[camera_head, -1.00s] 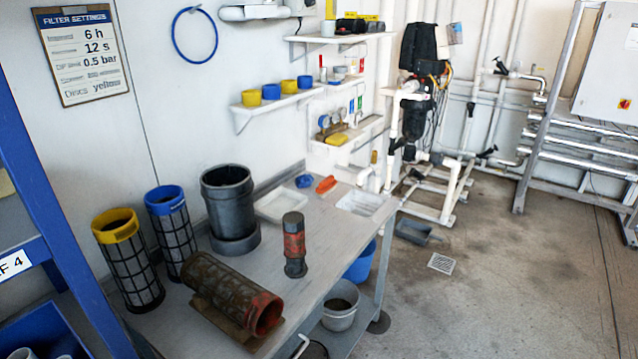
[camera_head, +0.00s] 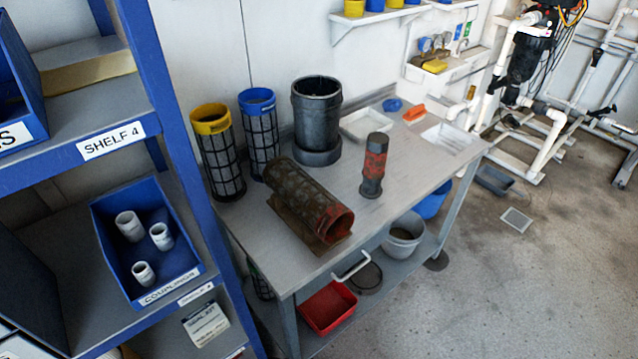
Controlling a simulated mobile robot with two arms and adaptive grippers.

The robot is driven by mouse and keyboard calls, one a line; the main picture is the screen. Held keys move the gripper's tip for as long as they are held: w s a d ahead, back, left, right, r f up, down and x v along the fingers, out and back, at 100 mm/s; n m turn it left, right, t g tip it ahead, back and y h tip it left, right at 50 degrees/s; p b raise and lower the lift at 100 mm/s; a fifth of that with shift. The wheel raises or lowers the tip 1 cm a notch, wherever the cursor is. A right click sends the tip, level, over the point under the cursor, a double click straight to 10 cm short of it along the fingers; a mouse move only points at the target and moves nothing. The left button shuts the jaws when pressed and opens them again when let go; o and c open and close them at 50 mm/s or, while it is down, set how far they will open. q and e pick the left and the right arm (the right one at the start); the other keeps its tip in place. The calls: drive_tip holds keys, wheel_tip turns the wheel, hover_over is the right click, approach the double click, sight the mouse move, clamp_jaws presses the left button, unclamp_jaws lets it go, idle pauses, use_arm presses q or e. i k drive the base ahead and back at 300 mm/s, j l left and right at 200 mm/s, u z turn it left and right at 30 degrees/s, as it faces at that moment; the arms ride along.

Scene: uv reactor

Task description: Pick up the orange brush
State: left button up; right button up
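The orange brush (camera_head: 414,113) lies on the far right part of the grey workbench (camera_head: 290,262), near the wall. It is small in the view, and its bristles cannot be made out. A blue object (camera_head: 393,105) lies just left of it, and a white tray (camera_head: 452,137) is set to its right. Neither of my grippers shows in the head view.
A blue shelf rack (camera_head: 190,130) stands at left.

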sight(415, 114)
drive_tip(key=z, duration=0.45)
drive_tip(key=i+l+z, duration=0.15)
drive_tip(key=z, duration=0.35)
drive_tip(key=i+l+z, duration=0.2)
drive_tip(key=z, duration=0.25)
drive_tip(key=i+z, duration=0.2)
drive_tip(key=z, duration=0.3)
drive_tip(key=i, duration=2)
drive_tip(key=i+u, duration=0.1)
drive_tip(key=i, duration=0.85)
drive_tip(key=i+l, duration=0.15)
drive_tip(key=i, duration=0.8)
drive_tip(key=u, duration=0.5)
drive_tip(key=i+u, duration=0.1)
drive_tip(key=u, duration=0.4)
drive_tip(key=l+u, duration=0.1)
drive_tip(key=u, duration=0.4)
drive_tip(key=i+u, duration=0.1)
drive_tip(key=u, duration=0.4)
